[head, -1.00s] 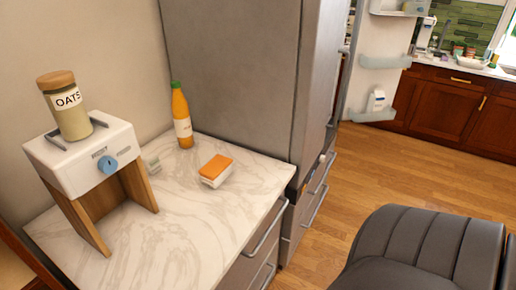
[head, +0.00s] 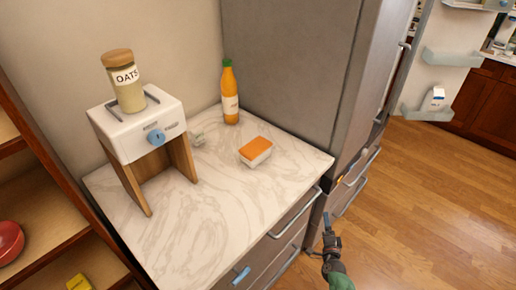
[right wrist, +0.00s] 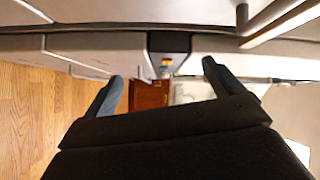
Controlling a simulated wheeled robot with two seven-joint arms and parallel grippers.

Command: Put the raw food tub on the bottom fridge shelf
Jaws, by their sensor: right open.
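A small white tub with an orange lid (head: 256,151), the only tub I see, sits on the marble counter (head: 215,220) in the head view; no label is readable. The grey fridge (head: 290,70) stands at the counter's right end. Its door (head: 465,55) is swung open at the right, but the inner shelves are hidden from this angle. My right gripper (head: 328,240) is low in front of the drawers, below and right of the tub. In the right wrist view its two fingers (right wrist: 162,80) are spread with nothing between them. My left gripper is not in view.
A white machine on wooden legs (head: 140,125) carries an oats jar (head: 127,85). An orange bottle (head: 230,95) stands behind the tub. Drawer handles (head: 295,215) stick out at the counter front. A milk carton (head: 433,98) sits in the door rack. Wooden floor (head: 430,200) is open at right.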

